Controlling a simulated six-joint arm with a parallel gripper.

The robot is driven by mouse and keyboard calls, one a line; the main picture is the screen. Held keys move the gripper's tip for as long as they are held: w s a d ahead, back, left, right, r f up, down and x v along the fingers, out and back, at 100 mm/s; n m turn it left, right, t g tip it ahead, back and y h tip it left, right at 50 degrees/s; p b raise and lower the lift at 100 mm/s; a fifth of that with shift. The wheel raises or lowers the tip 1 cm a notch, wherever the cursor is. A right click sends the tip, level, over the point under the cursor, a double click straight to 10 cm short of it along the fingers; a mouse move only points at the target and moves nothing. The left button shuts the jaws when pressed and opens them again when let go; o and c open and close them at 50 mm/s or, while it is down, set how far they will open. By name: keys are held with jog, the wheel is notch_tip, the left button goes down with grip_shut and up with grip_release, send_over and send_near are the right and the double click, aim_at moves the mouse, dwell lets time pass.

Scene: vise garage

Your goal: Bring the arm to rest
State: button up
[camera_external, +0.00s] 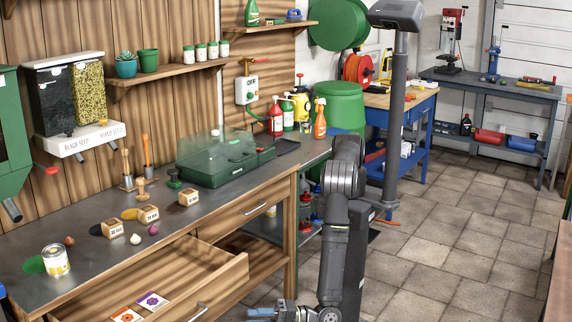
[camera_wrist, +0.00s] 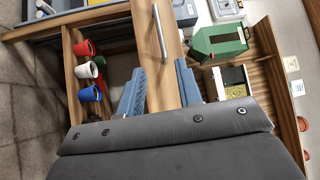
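My arm stands in the aisle to the right of the wooden workbench (camera_external: 75,255), bent with its forearm hanging down. My gripper (camera_external: 262,312) is low at the bottom edge of the outside view, in front of the bench, with its blue-grey fingers pointing left. In the wrist view my gripper (camera_wrist: 160,68) has its two fingers well apart with nothing held between them. A wooden front with a metal handle (camera_wrist: 160,35) lies beyond the fingers; I cannot tell its exact distance.
An open drawer (camera_external: 215,280) with two seed packets (camera_external: 152,300) juts out close to my gripper. Several coloured cups (camera_wrist: 86,70) sit in a wooden compartment at the left of the wrist view. Tiled floor (camera_external: 455,250) is clear to the right of my arm.

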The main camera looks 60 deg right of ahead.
aim_at(194, 318)
jog(key=x, duration=1.7)
jog(key=shift+w+a, duration=0.1)
jog(key=shift+w, duration=0.15)
jog(key=v, duration=1.7)
jog(key=shift+s, duration=0.25)
jog(key=shift+x, duration=8.75)
jog(key=shift+w, duration=0.15)
